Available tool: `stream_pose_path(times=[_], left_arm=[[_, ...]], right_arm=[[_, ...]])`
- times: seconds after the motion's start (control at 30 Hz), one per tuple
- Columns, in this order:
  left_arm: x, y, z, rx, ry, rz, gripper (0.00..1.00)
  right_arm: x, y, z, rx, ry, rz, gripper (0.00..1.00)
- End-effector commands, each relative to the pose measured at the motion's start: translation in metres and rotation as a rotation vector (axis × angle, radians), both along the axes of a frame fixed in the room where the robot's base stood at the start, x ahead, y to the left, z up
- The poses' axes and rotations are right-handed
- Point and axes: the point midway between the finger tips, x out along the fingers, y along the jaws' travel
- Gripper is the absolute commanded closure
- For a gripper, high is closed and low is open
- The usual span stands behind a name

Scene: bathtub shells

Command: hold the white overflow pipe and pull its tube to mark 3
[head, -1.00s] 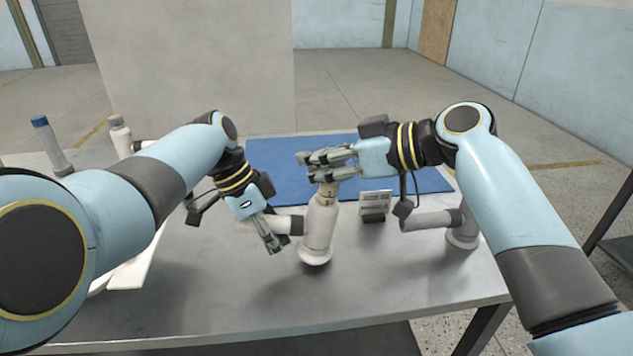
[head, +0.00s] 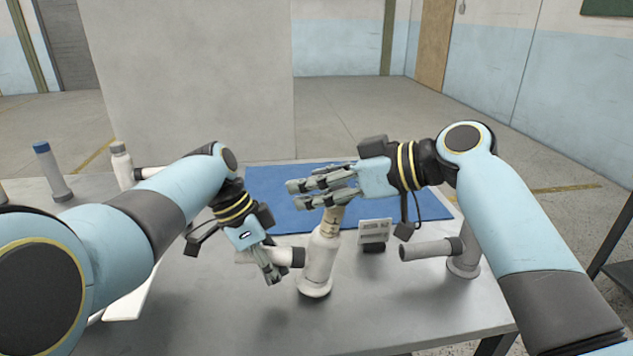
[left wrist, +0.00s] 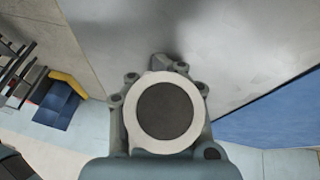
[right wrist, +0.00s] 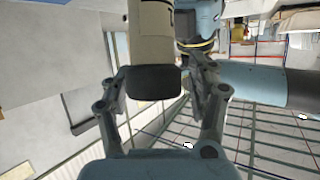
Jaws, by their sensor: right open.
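The white overflow pipe (head: 320,262) stands upright on the grey table, with a side branch pointing left. Its beige tube (head: 333,220) sticks out of the top with dark marks too small to read. My left gripper (head: 272,274) is shut on the side branch, whose round end (left wrist: 164,110) faces the left wrist camera. My right gripper (head: 305,192) is at the tube's top. In the right wrist view its fingers (right wrist: 162,100) are spread apart on either side of the tube's dark end (right wrist: 153,82), with gaps visible.
A small sign (head: 374,233) stands right of the pipe, and another grey pipe (head: 465,262) farther right. A blue mat (head: 270,190) lies behind. The front table is clear.

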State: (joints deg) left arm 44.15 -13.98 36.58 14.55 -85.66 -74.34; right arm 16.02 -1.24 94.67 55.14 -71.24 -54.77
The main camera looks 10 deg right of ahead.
Motion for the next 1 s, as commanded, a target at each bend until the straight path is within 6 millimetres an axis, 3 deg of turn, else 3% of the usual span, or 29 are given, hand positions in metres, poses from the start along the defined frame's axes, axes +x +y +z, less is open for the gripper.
stream_pose_path(times=[0.27, 0.5, 0.7, 1.0], left_arm=[[0.0, 0.0, 0.001, -0.001, -0.001, 0.0, 1.0], [0.0, 0.0, 0.001, -0.001, -0.001, 0.0, 1.0], [0.0, 0.0, 0.001, -0.001, -0.001, 0.0, 1.0], [0.0, 0.0, 0.001, -0.001, -0.001, 0.0, 1.0]], right_arm=[[-0.009, -0.017, 0.006, -0.003, 0.0, -0.001, 0.41], [-0.036, -0.06, 0.026, -0.008, 0.001, -0.001, 0.41], [-0.052, -0.087, 0.04, -0.005, 0.0, -0.001, 0.41], [-0.058, -0.095, 0.046, 0.0, 0.001, 0.0, 0.41]])
